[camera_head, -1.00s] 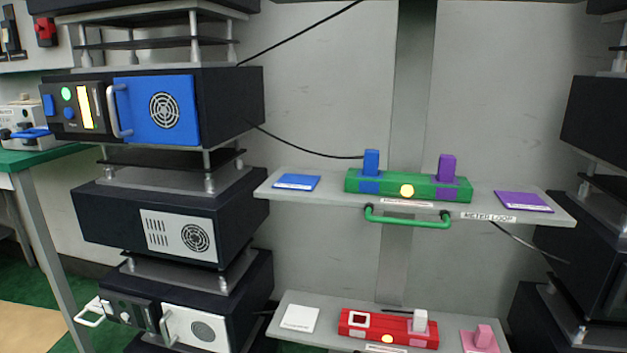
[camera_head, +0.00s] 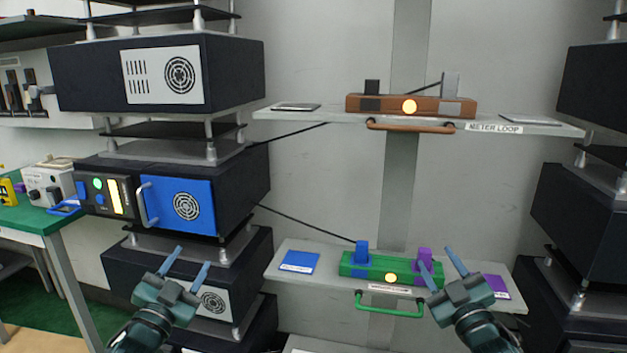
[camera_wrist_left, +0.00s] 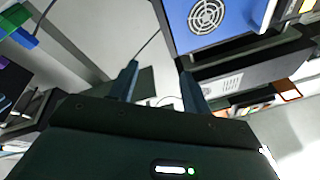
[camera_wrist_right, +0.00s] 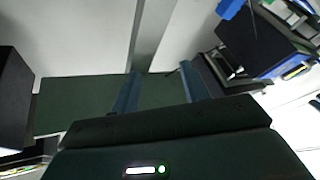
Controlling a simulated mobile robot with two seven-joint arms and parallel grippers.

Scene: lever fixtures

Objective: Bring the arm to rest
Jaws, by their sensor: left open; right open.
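My left gripper (camera_head: 187,262) is open and empty in the head view, its fingers pointing up in front of the lower left rack units. Its two fingers also show apart in the left wrist view (camera_wrist_left: 158,80). My right gripper (camera_head: 452,262) is open and empty, in front of the right end of the lower shelf. Its fingers are apart in the right wrist view (camera_wrist_right: 160,88). In the head view its left finger overlaps the right end of the green fixture (camera_head: 362,270). I cannot tell whether they touch.
The green fixture holds a blue block (camera_head: 362,250) and a purple block (camera_head: 424,258). A brown fixture (camera_head: 425,107) sits on the upper shelf (camera_head: 330,115). A rack with a blue-fronted unit (camera_head: 178,205) stands left; dark rack units (camera_head: 590,215) stand right. A green table (camera_head: 30,222) is far left.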

